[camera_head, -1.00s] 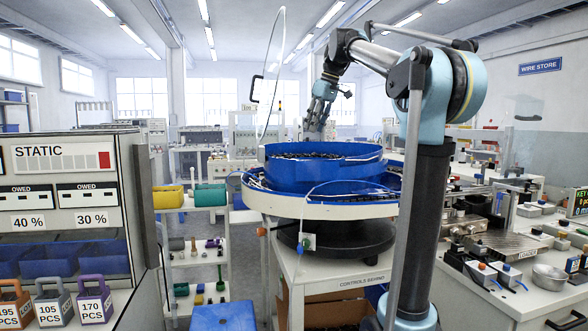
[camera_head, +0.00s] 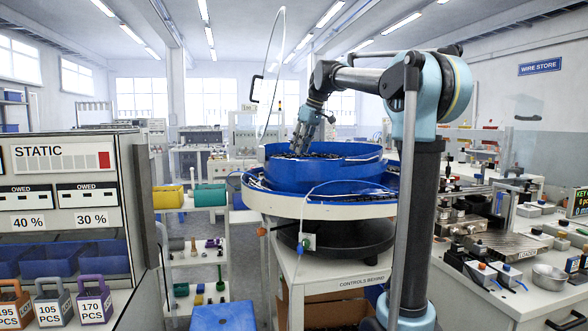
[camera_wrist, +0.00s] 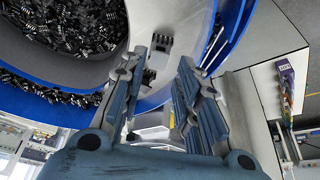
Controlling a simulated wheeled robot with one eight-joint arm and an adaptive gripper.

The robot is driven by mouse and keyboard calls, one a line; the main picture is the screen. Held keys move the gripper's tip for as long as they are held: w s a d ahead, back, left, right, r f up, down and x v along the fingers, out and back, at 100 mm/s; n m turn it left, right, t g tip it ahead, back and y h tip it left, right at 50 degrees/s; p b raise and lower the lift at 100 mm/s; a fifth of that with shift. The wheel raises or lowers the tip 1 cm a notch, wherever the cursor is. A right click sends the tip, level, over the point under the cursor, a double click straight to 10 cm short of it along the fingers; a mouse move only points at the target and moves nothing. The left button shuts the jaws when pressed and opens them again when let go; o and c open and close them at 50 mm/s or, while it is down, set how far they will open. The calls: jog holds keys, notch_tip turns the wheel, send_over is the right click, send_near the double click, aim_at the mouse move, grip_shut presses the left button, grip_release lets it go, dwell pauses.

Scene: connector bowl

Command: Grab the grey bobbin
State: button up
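A small dull grey piece (camera_head: 177,244), which may be the grey bobbin, lies on the middle shelf of the white rack in the head view; it is too small to be sure. My gripper (camera_head: 302,145) is far to the right of it and higher, just over the blue bowl (camera_head: 330,170). In the wrist view my gripper (camera_wrist: 169,60) has its two blue fingers spread with nothing held between them. Small dark connectors (camera_wrist: 162,43) show beyond the fingers on a pale surface beside the bowl's blue rim. No bobbin shows in the wrist view.
The white rack (camera_head: 195,262) holds other small coloured pieces, with yellow (camera_head: 168,197) and green (camera_head: 210,195) bins above. A grey cabinet (camera_head: 65,165) stands at the left. A blue stool (camera_head: 222,318) is below. A crowded bench (camera_head: 500,270) fills the right.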

jog(key=shift+x, duration=3.05)
jog(key=shift+w+r, duration=0.1)
jog(key=shift+w, duration=0.1)
jog(key=shift+c, duration=0.2)
jog(key=c, duration=0.4)
